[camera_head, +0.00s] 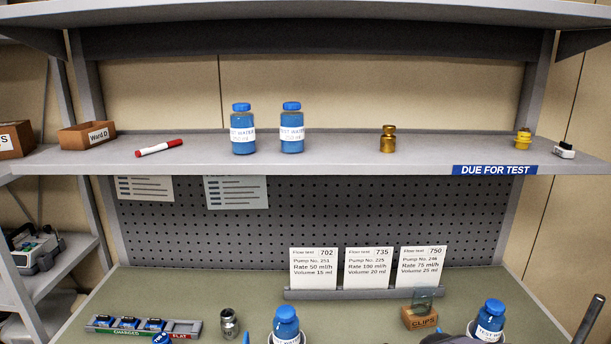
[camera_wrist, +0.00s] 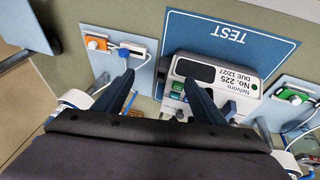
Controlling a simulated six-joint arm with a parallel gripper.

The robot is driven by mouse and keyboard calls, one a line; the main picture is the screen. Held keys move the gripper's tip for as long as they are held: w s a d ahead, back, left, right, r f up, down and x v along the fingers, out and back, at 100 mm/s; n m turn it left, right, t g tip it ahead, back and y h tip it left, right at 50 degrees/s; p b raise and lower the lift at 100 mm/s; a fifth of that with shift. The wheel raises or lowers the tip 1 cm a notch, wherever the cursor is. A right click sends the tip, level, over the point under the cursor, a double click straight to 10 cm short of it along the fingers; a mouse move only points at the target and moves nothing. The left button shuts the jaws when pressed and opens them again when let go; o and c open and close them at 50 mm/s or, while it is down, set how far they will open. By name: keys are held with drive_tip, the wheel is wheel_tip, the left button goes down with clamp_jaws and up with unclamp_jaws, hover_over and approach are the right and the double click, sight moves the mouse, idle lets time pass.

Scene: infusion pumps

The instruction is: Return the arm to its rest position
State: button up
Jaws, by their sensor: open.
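My gripper (camera_wrist: 158,78) shows in the wrist view with its two dark fingers spread apart and nothing seen between them. It is above the bench, in front of a pump labelled No. 225 (camera_wrist: 236,80). The pump sits on the blue TEST mat (camera_wrist: 262,42), and the right finger overlaps its left part in the picture. I cannot tell how high the fingers are above it. The gripper cannot be made out in the head view. The rest position is not marked in either view.
In the wrist view, a pad with an orange clip (camera_wrist: 96,43) lies left and one with a green clip (camera_wrist: 293,94) right, with tubing nearby.

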drive_tip(key=s+a+f+g, duration=0.1)
drive_tip(key=s+a+f, duration=0.1)
drive_tip(key=s+a, duration=0.1)
drive_tip(key=s+a+f+g+y+b, duration=0.1)
drive_tip(key=s+a+f, duration=0.1)
drive_tip(key=s, duration=0.3)
drive_tip(key=s+a+f+g+y+b, duration=0.1)
drive_tip(key=s+a+f+g, duration=0.1)
drive_tip(key=s+a, duration=0.2)
drive_tip(key=shift+s+a+f, duration=0.1)
drive_tip(key=shift+s+f, duration=0.05)
drive_tip(key=shift+f, duration=0.05)
